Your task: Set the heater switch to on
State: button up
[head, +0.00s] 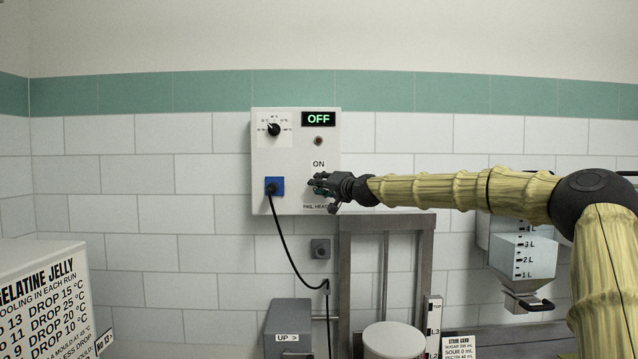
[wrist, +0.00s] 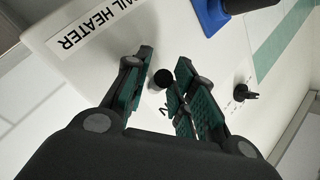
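The white heater control box (head: 265,150) is on the tiled wall in the head view. Its display (head: 318,119) reads OFF in green. An ON label (head: 318,163) sits just above my gripper (head: 314,186), which is at the lower right of the box face. In the wrist view my gripper (wrist: 164,62) is open, its two fingers on either side of a small round black switch tip (wrist: 163,78). I see a gap beside the tip; whether a finger touches it I cannot tell. In the head view my gripper hides the switch.
A dial (head: 274,129) is at the box's upper left. A blue socket (head: 275,187) with a black cable is left of my gripper. A PAIL HEATER label (wrist: 75,35) is below the switch. A grey metal frame (head: 387,222) stands below my forearm, with a hopper (head: 522,258) to the right.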

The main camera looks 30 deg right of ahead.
jog(key=shift+w, duration=0.35)
grip_shut()
